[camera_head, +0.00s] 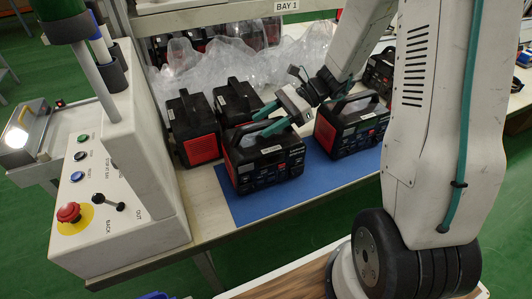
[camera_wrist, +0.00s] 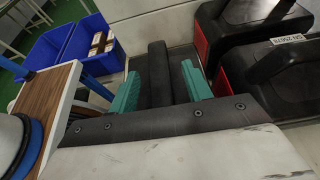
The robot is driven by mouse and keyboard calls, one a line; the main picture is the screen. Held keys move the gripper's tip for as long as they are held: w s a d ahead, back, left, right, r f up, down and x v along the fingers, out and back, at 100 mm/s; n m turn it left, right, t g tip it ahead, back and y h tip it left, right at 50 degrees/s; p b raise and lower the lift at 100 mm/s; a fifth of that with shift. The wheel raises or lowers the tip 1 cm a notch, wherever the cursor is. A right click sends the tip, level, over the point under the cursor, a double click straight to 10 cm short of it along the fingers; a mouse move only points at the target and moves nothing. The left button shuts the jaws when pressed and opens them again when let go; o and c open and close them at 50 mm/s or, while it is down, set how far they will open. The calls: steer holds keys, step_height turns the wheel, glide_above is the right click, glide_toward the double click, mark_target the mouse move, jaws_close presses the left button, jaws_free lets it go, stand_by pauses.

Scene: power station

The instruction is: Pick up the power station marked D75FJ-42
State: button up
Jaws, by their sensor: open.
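A black power station (camera_head: 262,165) with a top handle stands on the blue mat. Another power station (camera_head: 350,128) stands on the mat to its right. Two more with red-orange sides, a left one (camera_head: 191,125) and a right one (camera_head: 238,100), stand behind. No marking D75FJ-42 is readable here. My gripper (camera_head: 266,118) is open over the front-left station, at its handle. In the wrist view a black handle-like bar (camera_wrist: 160,70) runs between the teal fingers of my gripper (camera_wrist: 160,88), without clear contact.
Clear plastic wrap (camera_head: 200,65) lies behind the stations. A control box with a red stop button (camera_head: 69,213) stands at left. The front mat strip is bare.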

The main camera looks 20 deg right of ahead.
jaws_close()
steer(key=shift+d, duration=0.1)
steer(key=shift+r, duration=0.1)
stand_by(1.1)
